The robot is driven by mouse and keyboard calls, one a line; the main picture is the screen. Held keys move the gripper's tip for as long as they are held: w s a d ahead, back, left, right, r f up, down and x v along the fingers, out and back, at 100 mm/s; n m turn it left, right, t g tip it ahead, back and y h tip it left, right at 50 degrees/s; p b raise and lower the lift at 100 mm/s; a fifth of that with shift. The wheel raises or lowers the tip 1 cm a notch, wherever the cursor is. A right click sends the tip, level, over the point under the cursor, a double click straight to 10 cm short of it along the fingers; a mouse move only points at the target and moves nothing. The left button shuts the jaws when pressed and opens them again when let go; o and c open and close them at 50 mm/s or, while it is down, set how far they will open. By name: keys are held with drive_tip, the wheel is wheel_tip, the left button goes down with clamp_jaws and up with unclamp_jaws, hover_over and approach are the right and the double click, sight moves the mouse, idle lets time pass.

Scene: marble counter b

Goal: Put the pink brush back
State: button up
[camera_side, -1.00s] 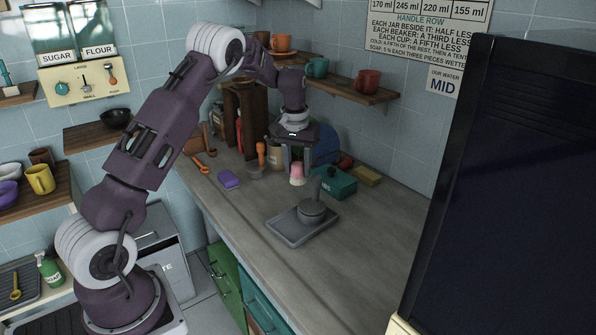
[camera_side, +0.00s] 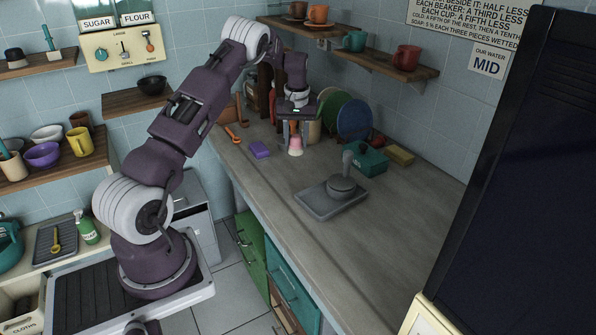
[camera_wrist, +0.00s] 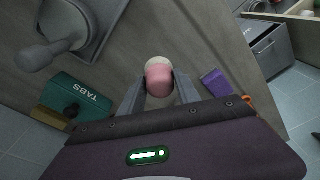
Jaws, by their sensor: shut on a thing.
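The pink brush (camera_side: 296,142) has a pale end pointing down at the counter. My gripper (camera_side: 296,133) is shut on it, with one finger on each side. In the wrist view the brush (camera_wrist: 159,78) shows end-on between the fingertips (camera_wrist: 158,90). It hangs upright low over the counter; I cannot tell whether its lower end touches. The brush's resting place is not clearly identifiable in these views, and my gripper hides part of the counter's back.
A purple sponge (camera_side: 260,149) lies left of the brush. A grey tray (camera_side: 322,207) with a handled round piece stands in front right. A teal box (camera_side: 371,164), a yellow sponge (camera_side: 400,154) and a blue plate (camera_side: 354,120) are to the right. The front counter is clear.

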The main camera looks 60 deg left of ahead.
wheel_tip(320, 180, down, 8)
drive_tip(key=shift+f, duration=0.1)
drive_tip(key=shift+f, duration=0.1)
drive_tip(key=o, duration=1.3)
